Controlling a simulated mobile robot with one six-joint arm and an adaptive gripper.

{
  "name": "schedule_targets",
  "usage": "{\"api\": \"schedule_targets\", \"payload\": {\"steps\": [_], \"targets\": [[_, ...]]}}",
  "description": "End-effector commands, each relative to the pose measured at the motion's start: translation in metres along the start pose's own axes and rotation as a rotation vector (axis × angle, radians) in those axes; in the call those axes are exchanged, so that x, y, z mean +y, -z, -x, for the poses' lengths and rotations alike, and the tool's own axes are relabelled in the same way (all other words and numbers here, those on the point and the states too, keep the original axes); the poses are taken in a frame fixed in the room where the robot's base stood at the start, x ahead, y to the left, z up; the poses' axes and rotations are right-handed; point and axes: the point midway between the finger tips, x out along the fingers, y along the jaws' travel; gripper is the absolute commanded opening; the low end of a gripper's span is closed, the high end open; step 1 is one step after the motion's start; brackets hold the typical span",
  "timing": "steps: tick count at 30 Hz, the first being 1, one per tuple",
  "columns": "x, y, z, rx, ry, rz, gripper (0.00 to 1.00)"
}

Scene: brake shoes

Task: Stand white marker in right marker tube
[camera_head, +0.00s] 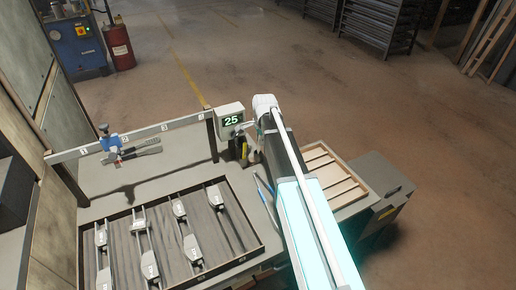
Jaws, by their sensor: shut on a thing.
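My gripper (249,130) is at the far end of my arm, beside the display post, small and partly hidden by my own wrist. It is shut on a slim pale thing, apparently the white marker (243,127), held above the holder area at the bench's right end. Below it is a dark holder (236,147) with a yellow item (244,151) in it. The left and right marker tubes cannot be told apart at this size. I cannot tell whether the marker touches a tube.
A green display (231,119) reading 25 stands close left of the gripper. A framed tray (95,223) holds several brake shoes. A slatted wooden tray (311,164) and a grey box (381,176) lie right of my arm.

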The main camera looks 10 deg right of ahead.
Motion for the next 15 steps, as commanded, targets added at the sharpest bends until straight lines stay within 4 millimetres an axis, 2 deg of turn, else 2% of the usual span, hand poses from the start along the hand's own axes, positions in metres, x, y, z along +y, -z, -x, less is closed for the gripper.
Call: {"api": "schedule_targets", "payload": {"steps": [10, 15], "targets": [[-0.0003, 0.0007, -0.0005, 0.0, 0.0, -0.001, 0.0], [-0.0039, 0.0022, -0.0084, 0.0, 0.0, -0.001, 0.0]]}}
